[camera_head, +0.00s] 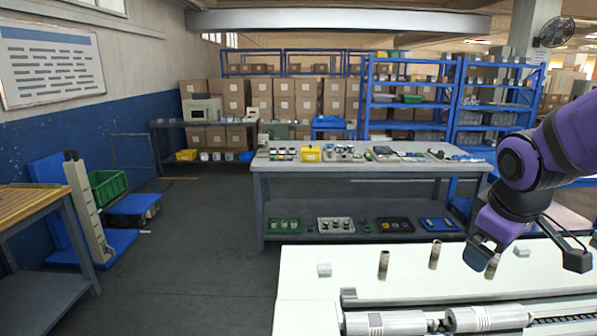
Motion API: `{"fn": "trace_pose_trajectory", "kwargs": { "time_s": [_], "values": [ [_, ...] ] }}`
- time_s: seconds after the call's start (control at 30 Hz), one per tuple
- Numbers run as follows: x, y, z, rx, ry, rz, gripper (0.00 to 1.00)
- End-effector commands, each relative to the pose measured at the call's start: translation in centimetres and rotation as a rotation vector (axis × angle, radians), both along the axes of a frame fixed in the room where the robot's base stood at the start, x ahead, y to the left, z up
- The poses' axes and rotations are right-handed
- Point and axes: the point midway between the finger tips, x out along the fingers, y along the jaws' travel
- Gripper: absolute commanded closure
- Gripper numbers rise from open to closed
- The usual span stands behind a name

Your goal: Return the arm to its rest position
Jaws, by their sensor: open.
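My arm, purple and dark grey, reaches in from the right edge of the head view. My gripper (483,262) hangs at its end over the white machine top (312,289), low and right of the middle. It is open, with nothing seen held in it. A brown cylinder (492,266) stands just behind or beside the gripper and is partly covered by it; I cannot tell if they touch. Two more brown cylinders stand to the left, one (435,254) near the gripper and one (383,265) farther left.
Two silver rollers (385,322) (487,318) lie along the machine's front. A small white block (324,270) sits on its left part. A grey workbench (372,167) with trays stands behind. Blue shelves (412,100) and boxes fill the back.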

Motion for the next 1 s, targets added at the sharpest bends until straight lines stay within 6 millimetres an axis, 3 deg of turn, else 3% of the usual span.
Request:
{"fn": "trace_pose_trajectory", "kwargs": {
  "time_s": [0.3, 0.6, 0.8, 1.0],
  "values": [
    [-5.8, 1.3, 5.2, 0.142, -0.095, -0.237, 0.03],
    [-10.9, 2.0, 7.9, 0.308, -0.140, -0.405, 0.03],
    [-12.2, 2.1, 8.4, 0.356, -0.144, -0.447, 0.03],
    [-12.3, 2.1, 8.5, 0.360, -0.143, -0.451, 0.03]
  ]
}}
